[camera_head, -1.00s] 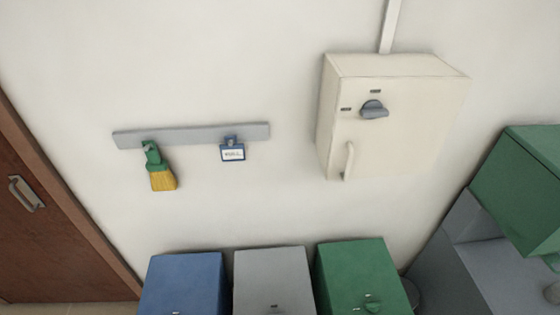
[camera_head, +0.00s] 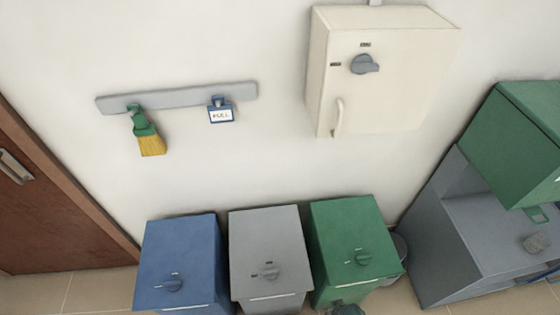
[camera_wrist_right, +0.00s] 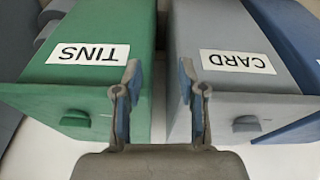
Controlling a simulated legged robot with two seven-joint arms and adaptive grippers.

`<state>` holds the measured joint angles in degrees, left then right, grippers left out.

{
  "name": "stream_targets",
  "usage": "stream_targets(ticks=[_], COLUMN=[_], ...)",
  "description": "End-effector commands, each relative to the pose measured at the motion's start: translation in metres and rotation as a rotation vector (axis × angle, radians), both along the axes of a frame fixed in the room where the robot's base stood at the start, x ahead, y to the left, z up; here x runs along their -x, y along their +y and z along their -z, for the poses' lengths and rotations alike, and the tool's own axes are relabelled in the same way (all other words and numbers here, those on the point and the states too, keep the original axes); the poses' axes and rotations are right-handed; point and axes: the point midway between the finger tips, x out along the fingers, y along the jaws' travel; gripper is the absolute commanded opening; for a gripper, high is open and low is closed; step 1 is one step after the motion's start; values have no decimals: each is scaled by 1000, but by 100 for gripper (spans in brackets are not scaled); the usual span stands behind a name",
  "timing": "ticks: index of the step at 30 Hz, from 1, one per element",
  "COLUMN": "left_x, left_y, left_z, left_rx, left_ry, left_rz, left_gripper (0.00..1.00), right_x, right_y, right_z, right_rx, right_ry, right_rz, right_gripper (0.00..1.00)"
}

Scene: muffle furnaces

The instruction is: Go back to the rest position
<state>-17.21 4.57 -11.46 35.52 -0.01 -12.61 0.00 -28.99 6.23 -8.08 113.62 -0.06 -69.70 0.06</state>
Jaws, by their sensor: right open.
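My right gripper (camera_wrist_right: 158,95) is open and empty in the right wrist view, its two fingers apart with blue inner pads. Beyond it in that view stand a green bin labelled TINS (camera_wrist_right: 90,55) and a grey bin labelled CARD (camera_wrist_right: 235,60), with the gap between them behind the fingers. A small dark part at the bottom edge of the head view, in front of the green bin, may be my right gripper; it is cut off. My left gripper is in neither view.
Blue (camera_head: 180,250), grey (camera_head: 265,240) and green (camera_head: 350,235) bins stand along the wall. A cream wall box (camera_head: 385,95) hangs above. A rail (camera_head: 180,97) holds a brush (camera_head: 150,138) and a tag (camera_head: 221,114). A brown door (camera_head: 40,200) is left; a grey-green unit (camera_head: 475,235) is right.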

Motion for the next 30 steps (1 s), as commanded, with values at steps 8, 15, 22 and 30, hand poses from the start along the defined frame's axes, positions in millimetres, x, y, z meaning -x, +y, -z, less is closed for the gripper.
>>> stream_targets(ticks=[8, 15, 22, 30], left_x=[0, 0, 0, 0], left_y=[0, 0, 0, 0], left_z=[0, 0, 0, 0], left_rx=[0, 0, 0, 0], left_ry=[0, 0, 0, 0], left_rz=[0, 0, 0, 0], left_gripper=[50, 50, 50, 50], right_x=[52, 146, 201, 207], right_y=[-7, -22, -34, -35], right_z=[151, 247, 273, 274], right_rx=[8, 16, 20, 20], right_ry=[75, 133, 157, 159], right_rz=[-14, -27, -35, -36], right_gripper=[41, 41, 41, 41])
